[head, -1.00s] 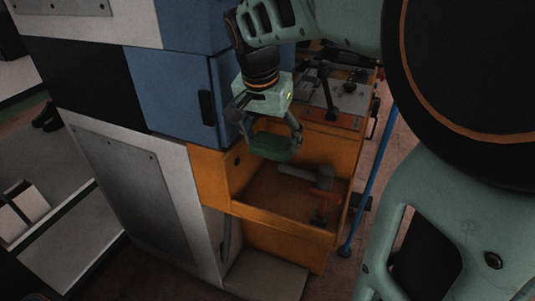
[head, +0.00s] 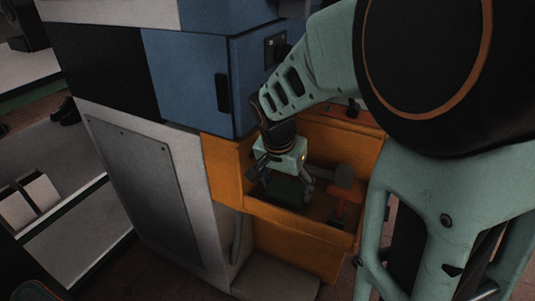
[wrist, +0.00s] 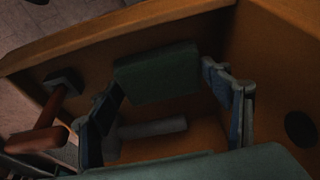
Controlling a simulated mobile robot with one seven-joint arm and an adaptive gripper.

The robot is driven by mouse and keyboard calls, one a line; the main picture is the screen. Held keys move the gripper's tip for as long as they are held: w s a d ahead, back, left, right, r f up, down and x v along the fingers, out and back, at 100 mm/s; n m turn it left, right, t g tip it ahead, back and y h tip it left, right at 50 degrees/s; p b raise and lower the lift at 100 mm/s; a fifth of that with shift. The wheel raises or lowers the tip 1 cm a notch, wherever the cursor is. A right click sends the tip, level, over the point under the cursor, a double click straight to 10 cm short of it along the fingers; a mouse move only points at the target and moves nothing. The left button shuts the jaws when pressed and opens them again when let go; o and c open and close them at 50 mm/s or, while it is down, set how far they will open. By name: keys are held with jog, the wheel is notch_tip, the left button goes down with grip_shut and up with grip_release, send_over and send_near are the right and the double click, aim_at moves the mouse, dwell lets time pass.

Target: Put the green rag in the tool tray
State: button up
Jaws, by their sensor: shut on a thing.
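The green rag (head: 286,190) is a dark green folded block between the fingers of my gripper (head: 286,183). It also shows in the wrist view (wrist: 158,74), where the gripper fingers (wrist: 165,100) flank it. My gripper is shut on the rag and points down inside the orange tool tray (head: 300,220). In the wrist view the tray's wall (wrist: 120,22) runs behind the rag. I cannot tell whether the rag touches the tray floor.
A hammer-like tool with an orange-red handle (head: 338,208) and grey head (head: 345,177) lies in the tray, right of my gripper. A grey cylindrical piece (wrist: 152,128) lies close to the rag. A blue cabinet (head: 190,80) stands left of and above the tray.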

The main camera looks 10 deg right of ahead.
jog(key=shift+f, duration=0.75)
jog(key=shift+f, duration=0.2)
jog(key=o, duration=1.1)
jog(key=shift+r, duration=0.1)
jog(key=shift+o, duration=0.2)
jog(key=shift+r, duration=0.1)
jog(key=p+v, duration=0.7)
jog(key=v, duration=0.5)
jog(key=shift+p, duration=0.4)
